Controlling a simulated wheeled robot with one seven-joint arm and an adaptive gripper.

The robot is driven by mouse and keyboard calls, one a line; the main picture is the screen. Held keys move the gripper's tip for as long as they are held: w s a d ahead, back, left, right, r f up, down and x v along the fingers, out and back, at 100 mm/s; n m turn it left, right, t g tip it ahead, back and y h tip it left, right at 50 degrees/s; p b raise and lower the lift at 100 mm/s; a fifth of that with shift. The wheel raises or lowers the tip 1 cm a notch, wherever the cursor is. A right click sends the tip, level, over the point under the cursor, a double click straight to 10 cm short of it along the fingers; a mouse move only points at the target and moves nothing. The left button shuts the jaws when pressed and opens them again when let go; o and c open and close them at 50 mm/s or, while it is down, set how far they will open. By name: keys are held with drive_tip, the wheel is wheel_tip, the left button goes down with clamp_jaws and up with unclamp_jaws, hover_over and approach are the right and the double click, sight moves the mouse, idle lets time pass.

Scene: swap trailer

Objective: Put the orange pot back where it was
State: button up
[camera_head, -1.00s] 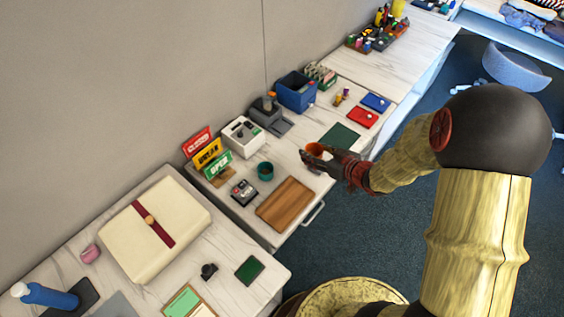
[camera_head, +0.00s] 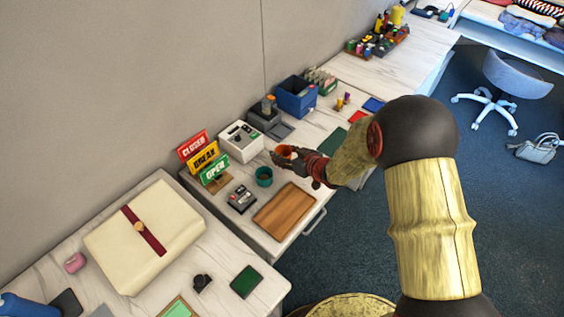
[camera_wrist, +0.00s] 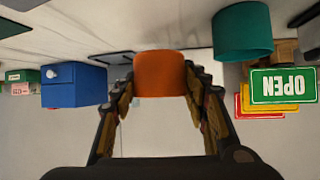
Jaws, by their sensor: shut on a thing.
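The orange pot (camera_head: 284,151) is held in my gripper (camera_head: 281,158) above the white desk, near the teal pot. The wrist view shows the orange pot (camera_wrist: 160,74) between the two fingers of my gripper (camera_wrist: 160,90), which are shut on it. In the head view the fingers partly hide the pot. The teal pot (camera_head: 264,177) stands on the desk just left of and below my gripper; it also shows at the upper right of the wrist view (camera_wrist: 242,32). A wooden board (camera_head: 284,210) and a dark green mat (camera_head: 333,142) lie on the desk on either side of my arm.
The CLOSED, BREAK and OPEN signs (camera_head: 204,156), a white box-shaped device (camera_head: 240,143) and a blue bin (camera_head: 295,96) stand along the wall. A small dark device (camera_head: 242,199) lies left of the board. A cream case (camera_head: 145,236) fills much of the nearer table.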

sight(283, 155)
drive_tip(key=shift+w+a+f, duration=0.15)
drive_tip(key=shift+f, duration=0.05)
drive_tip(key=shift+w+a+f+b, duration=0.1)
drive_tip(key=shift+f+b, duration=0.45)
drive_tip(key=shift+f, duration=0.35)
drive_tip(key=shift+w+a+f+b, duration=0.1)
drive_tip(key=shift+f+b, duration=0.45)
drive_tip(key=shift+f, duration=0.35)
drive_tip(key=shift+f, duration=0.15)
drive_tip(key=o, duration=1.1)
drive_tip(key=shift+o, duration=0.2)
